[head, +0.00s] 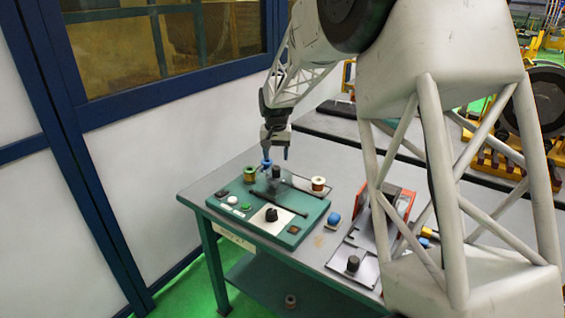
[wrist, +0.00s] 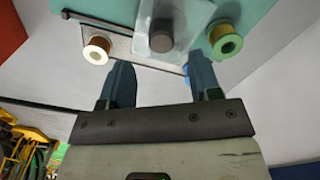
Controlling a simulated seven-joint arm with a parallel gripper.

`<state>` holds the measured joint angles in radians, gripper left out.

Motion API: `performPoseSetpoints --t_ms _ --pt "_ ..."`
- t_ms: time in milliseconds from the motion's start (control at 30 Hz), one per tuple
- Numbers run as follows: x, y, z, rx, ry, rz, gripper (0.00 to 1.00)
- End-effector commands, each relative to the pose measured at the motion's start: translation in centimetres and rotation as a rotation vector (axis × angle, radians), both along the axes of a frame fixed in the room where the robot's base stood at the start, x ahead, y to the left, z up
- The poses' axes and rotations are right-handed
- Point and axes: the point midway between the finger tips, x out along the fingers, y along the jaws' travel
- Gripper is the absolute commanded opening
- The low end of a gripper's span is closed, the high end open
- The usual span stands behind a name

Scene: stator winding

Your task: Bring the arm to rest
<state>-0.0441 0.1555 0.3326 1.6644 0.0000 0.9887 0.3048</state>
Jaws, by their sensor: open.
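My gripper (head: 277,157) is open and empty above the back of a teal board (head: 232,192) on a grey table. Its two dark blue-grey fingers are spread in the wrist view (wrist: 161,68). A dark cylinder (head: 276,172) stands just below the gripper; in the wrist view it (wrist: 161,36) shows beyond the gap between the fingers, on a pale translucent patch. A spool with a green rim (head: 250,174) stands to the left and a spool with a pale rim (head: 318,184) to the right. A small bright blue patch by one finger is partly hidden.
The board also bears dark bars, a black knob (head: 271,214) and small buttons. A blue round piece (head: 334,218), a red-sided box (head: 402,199) and a plate with a black knob (head: 353,263) are to the right. A windowed wall (head: 150,140) stands behind left.

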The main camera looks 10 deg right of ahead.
Motion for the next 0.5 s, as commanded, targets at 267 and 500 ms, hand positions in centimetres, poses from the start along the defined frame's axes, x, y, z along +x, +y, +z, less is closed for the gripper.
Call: performPoseSetpoints --t_ms 267,500 --pt "-2.8 -0.4 2.2 0.0 -0.016 0.013 0.57" --pt "-8.2 -1.1 5.5 -0.001 -0.042 0.039 0.57"
